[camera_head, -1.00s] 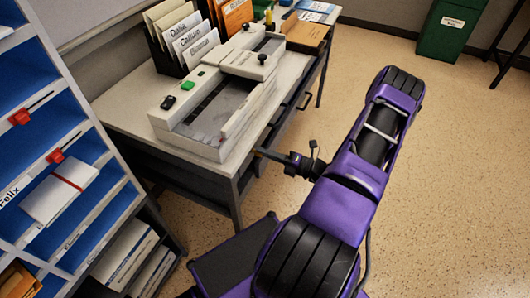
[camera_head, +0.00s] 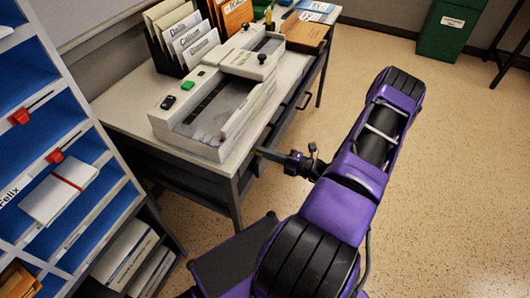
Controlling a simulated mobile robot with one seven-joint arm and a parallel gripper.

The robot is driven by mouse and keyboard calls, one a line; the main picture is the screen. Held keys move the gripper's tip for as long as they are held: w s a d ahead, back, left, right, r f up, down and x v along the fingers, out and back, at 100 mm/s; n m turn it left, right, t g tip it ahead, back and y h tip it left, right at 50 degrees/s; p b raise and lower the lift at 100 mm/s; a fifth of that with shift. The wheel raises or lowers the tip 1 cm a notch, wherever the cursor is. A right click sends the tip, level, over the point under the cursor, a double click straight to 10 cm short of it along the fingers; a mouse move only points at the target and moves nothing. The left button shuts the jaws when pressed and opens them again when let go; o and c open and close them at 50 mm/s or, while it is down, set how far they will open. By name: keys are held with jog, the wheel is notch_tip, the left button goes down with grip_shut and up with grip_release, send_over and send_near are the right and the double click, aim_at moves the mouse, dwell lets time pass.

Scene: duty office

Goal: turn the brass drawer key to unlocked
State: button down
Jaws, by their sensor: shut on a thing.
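My gripper (camera_head: 264,154) reaches in from the right to the front of the desk (camera_head: 120,108), just below the tabletop's edge. Its jaws are shut on the brass drawer key, which is too small and too covered by the fingers to make out. The drawer front and lock around it are mostly hidden by the desk edge and the gripper. Which way the key is turned cannot be seen.
A franking-type machine (camera_head: 205,125) sits on the desk near its front edge, above my gripper. A file rack (camera_head: 185,40) stands behind it. A blue pigeonhole shelf (camera_head: 85,140) is at the left. A green bin (camera_head: 447,30) stands far back. The floor at right is clear.

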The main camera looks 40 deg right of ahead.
jog(key=c, duration=1)
grip_release()
jog(key=v, duration=1.7)
jog(key=shift+s+d, duration=0.2)
